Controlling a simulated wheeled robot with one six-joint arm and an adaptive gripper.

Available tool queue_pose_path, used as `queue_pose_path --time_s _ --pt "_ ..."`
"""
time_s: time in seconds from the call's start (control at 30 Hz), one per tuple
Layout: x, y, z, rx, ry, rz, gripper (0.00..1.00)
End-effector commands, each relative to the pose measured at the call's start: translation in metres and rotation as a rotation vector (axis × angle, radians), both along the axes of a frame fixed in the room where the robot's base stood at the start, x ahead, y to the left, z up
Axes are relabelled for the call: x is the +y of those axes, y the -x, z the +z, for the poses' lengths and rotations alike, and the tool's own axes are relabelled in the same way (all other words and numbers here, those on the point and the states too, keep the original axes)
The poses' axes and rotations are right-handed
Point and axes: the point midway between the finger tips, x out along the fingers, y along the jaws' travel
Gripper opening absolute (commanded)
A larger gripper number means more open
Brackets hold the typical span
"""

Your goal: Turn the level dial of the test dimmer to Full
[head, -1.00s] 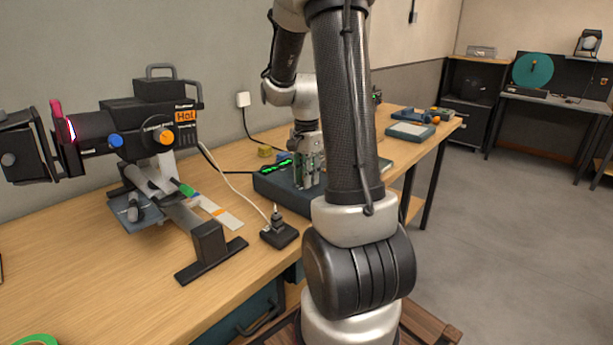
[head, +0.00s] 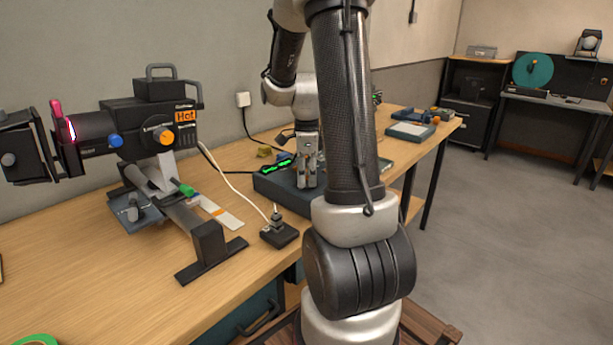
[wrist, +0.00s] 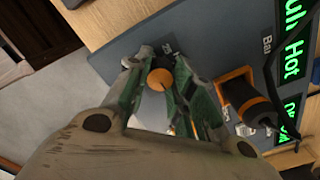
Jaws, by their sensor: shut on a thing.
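The test dimmer is a low blue-grey box (head: 268,187) on the bench, with lit green displays along its back edge. It fills much of the wrist view (wrist: 205,50). My gripper (head: 307,185) points down over its top. In the wrist view its fingers (wrist: 160,90) are shut on a dark dial with an orange cap (wrist: 160,79). The green display (wrist: 291,58) partly reads "Hot".
An orange-and-black part (wrist: 243,98) stands on the box right beside my fingers. A stage lantern (head: 145,125) on a stand is at the left, with a small black block (head: 279,234) and white cable near the box. More devices (head: 410,130) lie farther along the bench.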

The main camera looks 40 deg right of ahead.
Motion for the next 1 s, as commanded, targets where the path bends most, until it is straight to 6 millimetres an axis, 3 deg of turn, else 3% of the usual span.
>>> queue_pose_path --time_s 0.5,0.53,0.63,1.0 --pt "-0.0004 -0.0009 0.0007 -0.003 0.001 -0.021 0.0" --pt "-0.0004 -0.0009 0.0007 -0.003 0.001 -0.021 0.25" --pt "-0.0004 -0.0008 0.0006 -0.003 0.001 -0.02 0.44" --pt "-0.0003 -0.0005 0.0029 -0.002 0.001 -0.02 0.47"
